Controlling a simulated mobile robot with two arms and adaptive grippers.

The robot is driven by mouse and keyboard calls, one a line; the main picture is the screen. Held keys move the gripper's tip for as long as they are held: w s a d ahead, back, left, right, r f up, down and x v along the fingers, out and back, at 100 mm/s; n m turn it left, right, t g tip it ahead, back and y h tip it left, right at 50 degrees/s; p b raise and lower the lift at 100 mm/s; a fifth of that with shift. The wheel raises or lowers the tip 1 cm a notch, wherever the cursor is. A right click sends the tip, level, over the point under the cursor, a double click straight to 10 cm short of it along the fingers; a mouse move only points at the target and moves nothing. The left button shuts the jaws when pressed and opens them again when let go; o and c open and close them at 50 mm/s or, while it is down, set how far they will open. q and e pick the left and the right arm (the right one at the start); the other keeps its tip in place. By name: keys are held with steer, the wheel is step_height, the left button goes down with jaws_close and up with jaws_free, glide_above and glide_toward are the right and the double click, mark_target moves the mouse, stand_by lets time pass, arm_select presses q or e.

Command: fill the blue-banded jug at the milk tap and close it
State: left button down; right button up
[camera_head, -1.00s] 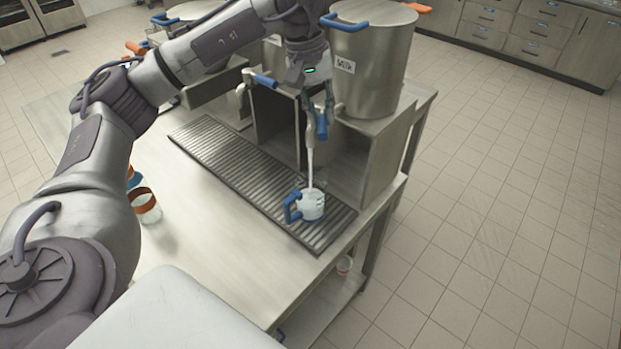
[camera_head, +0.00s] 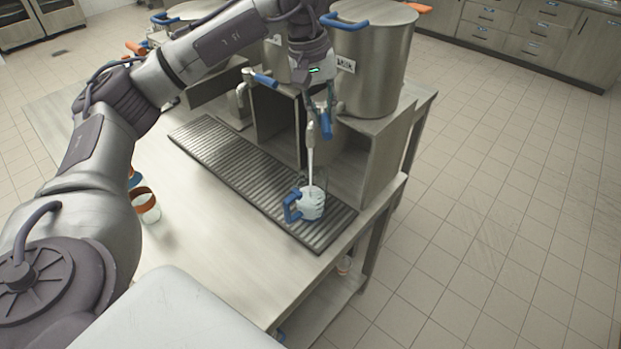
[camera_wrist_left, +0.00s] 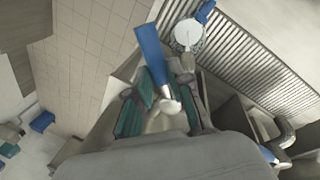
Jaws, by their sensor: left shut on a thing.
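The blue-banded jug (camera_head: 312,206) stands upright on the drip grate (camera_head: 225,160), its blue handle toward the left. A white stream (camera_head: 310,165) runs from the milk tap into it. The jug looks white, but its fill level is hard to tell. The wrist view shows the jug (camera_wrist_left: 188,34) from above. My left gripper (camera_head: 322,112) is at the milk tap, shut on its blue tap handle (camera_head: 326,125). In the left wrist view the blue handle (camera_wrist_left: 152,58) sticks out between the teal finger pads. My right gripper is not in view.
The large steel milk container (camera_head: 372,65) stands above the tap. Another blue tap handle (camera_head: 264,80) is to its left. The table's front middle is clear.

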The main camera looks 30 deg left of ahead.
arm_select(q)
steer(key=shift+w+d+r+n, duration=0.1)
steer(key=shift+w+d+n, duration=0.1)
steer(key=shift+n, duration=0.4)
steer(key=shift+w+d+n, duration=0.15)
steer(key=shift+d+n, duration=0.05)
steer(key=shift+n, duration=0.4)
steer(key=shift+w+d+n+t+y, duration=0.15)
steer(key=shift+w+n+y, duration=0.05)
steer(key=shift+n, duration=0.3)
steer(key=shift+w+d+n+t+y, duration=0.1)
steer(key=shift+w+n+t+y, duration=0.1)
steer(key=shift+n, duration=0.3)
stand_by(2.2)
steer(key=shift+w+d+n+y, duration=0.15)
steer(key=shift+w+n, duration=0.1)
steer(key=shift+n, duration=0.65)
steer(key=shift+w+d+n+y, duration=0.15)
steer(key=shift+w+n, duration=0.1)
steer(key=shift+n, duration=0.65)
steer(key=shift+w, duration=0.1)
steer(key=shift+w+n, duration=0.15)
steer(key=shift+n, duration=0.55)
